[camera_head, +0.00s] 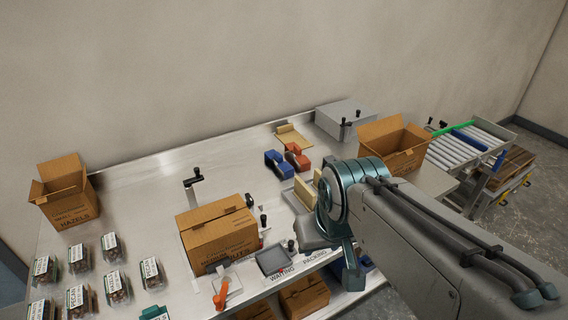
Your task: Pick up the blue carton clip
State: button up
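A blue clip-like piece (278,164) lies on the metal table towards the back, left of a similar red piece (297,157). I take the blue one for the carton clip; it is small in this view. My gripper (350,268) is at the end of the grey and teal arm, near the front edge of the table, nearer to me and to the right of the blue piece. It is apart from that piece. The wrist hides much of the gripper, and its finger opening does not show clearly.
A carton (220,235) stands mid-table, with an open one (66,192) at far left and another (393,146) at right. Several clear nut trays (112,248) fill the front left. A grey box (342,117) stands behind.

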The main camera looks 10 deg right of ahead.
aim_at(289, 170)
jog(key=u, duration=0.05)
jog(key=k, duration=1.2)
jog(key=z, duration=0.55)
jog(key=i, duration=0.5)
jog(key=z, duration=0.6)
jog(key=i, duration=1.35)
jog(key=u, duration=1.1)
jog(key=i, duration=0.2)
jog(key=u, duration=0.2)
